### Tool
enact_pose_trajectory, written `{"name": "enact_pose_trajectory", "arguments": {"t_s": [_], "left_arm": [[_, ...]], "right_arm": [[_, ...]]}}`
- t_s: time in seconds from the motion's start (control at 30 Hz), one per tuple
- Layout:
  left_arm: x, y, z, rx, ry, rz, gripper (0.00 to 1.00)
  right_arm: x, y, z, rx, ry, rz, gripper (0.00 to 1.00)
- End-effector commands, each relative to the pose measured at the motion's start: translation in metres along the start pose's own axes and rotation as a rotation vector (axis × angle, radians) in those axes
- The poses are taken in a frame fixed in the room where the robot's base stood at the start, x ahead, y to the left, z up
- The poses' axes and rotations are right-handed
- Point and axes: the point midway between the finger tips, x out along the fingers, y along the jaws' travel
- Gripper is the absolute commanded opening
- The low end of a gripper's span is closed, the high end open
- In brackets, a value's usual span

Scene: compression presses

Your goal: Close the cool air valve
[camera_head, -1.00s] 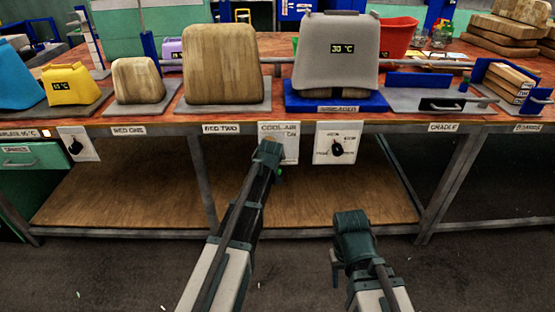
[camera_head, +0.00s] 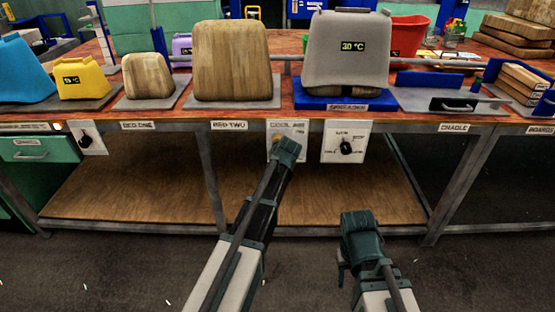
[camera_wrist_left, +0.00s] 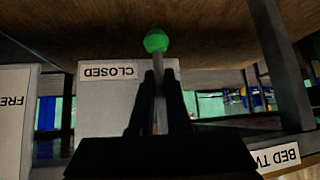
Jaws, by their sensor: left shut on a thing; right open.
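The cool air panel (camera_head: 300,128) is a pale plate on the bench front, under the bench edge. My left gripper (camera_head: 287,148) is in front of it and covers its lower part. In the left wrist view the picture is upside down. There the valve lever, a thin grey rod with a green ball knob (camera_wrist_left: 156,41), runs between the two dark fingers (camera_wrist_left: 158,100), which are shut on the rod. The "CLOSED" label (camera_wrist_left: 108,71) is beside the lever. My right gripper (camera_head: 360,232) is low in front of the bench, apart from everything; its fingers barely show.
A selector panel with a black knob (camera_head: 346,147) is just right of the cool air panel. The grey 30 °C press (camera_head: 347,65) stands above on its blue base. A bench leg (camera_head: 210,180) is at the left. The floor in front is clear.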

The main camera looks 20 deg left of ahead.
Motion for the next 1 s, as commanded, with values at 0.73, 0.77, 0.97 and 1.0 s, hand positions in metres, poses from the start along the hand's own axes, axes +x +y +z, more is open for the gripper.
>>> {"name": "enact_pose_trajectory", "arguments": {"t_s": [0.73,0.77,0.97,1.0], "left_arm": [[-0.009,-0.001,-0.001,0.0,0.0,0.0,0.44],[-0.012,-0.001,-0.001,0.0,0.0,0.0,0.44],[-0.041,-0.001,-0.002,0.0,-0.001,0.001,0.44],[-0.048,-0.001,-0.002,0.0,-0.001,0.001,0.44]], "right_arm": [[-0.007,0.001,0.0,0.0,0.0,-0.001,0.5],[-0.009,0.001,0.001,0.0,0.0,-0.001,0.5],[-0.03,0.002,0.002,0.001,0.0,-0.004,0.5],[-0.036,0.003,0.002,0.001,0.0,-0.005,0.5]]}}
